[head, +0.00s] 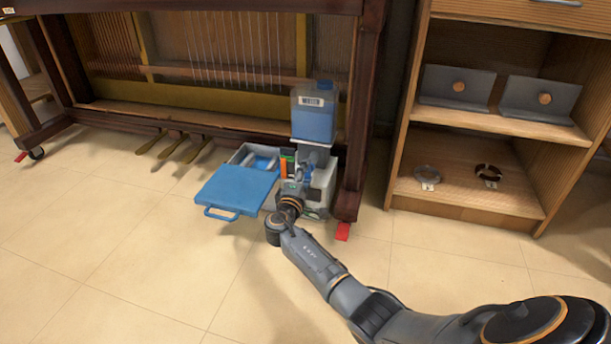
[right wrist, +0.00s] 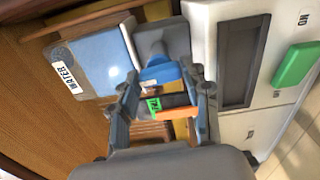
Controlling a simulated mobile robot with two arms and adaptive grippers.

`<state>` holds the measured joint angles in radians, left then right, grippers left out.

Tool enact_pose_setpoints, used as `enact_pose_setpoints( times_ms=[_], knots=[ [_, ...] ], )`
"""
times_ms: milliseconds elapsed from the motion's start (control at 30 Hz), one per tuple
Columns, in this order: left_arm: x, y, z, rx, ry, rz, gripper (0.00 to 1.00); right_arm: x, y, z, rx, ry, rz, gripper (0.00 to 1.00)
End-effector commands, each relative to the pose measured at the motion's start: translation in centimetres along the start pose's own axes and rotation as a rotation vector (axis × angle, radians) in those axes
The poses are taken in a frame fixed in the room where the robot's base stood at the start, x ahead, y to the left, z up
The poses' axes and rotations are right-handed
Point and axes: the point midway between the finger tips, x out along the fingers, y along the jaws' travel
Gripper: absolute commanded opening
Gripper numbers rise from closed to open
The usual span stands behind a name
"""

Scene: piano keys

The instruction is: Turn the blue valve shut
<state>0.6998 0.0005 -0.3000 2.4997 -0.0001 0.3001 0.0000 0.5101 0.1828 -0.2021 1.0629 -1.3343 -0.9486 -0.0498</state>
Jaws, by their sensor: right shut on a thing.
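The blue valve (right wrist: 160,75) shows in the right wrist view on a grey fitting beside the water tank. My right gripper (right wrist: 165,82) has its two fingers on either side of the valve and is shut on it. My left gripper is not in view.
A blue toolbox (head: 235,190) lies open left of the unit. Green and orange items are close to my fingers. A green switch (right wrist: 297,64) is on the unit. The piano frame (head: 362,110) rises close behind. A wooden shelf (head: 465,211) stands at right. Front floor is clear.

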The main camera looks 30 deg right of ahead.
Motion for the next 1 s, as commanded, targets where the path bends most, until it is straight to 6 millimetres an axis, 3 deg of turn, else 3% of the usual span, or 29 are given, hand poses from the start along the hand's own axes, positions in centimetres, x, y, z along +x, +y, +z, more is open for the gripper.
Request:
enact_pose_setpoints(
  times_ms=[767,800,900,1000],
  knots=[
    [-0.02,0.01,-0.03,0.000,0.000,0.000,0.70,-0.07,-0.17,0.02,0.101,-0.001,-0.003,0.15],
    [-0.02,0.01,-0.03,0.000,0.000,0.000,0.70,-0.07,-0.18,0.02,0.101,-0.001,-0.003,0.53],
    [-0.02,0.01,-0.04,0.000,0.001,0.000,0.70,-0.06,-0.15,0.01,0.100,-0.001,-0.003,0.70],
    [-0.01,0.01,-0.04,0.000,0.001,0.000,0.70,-0.04,-0.11,0.00,0.100,0.000,-0.002,0.70]
  ],
)
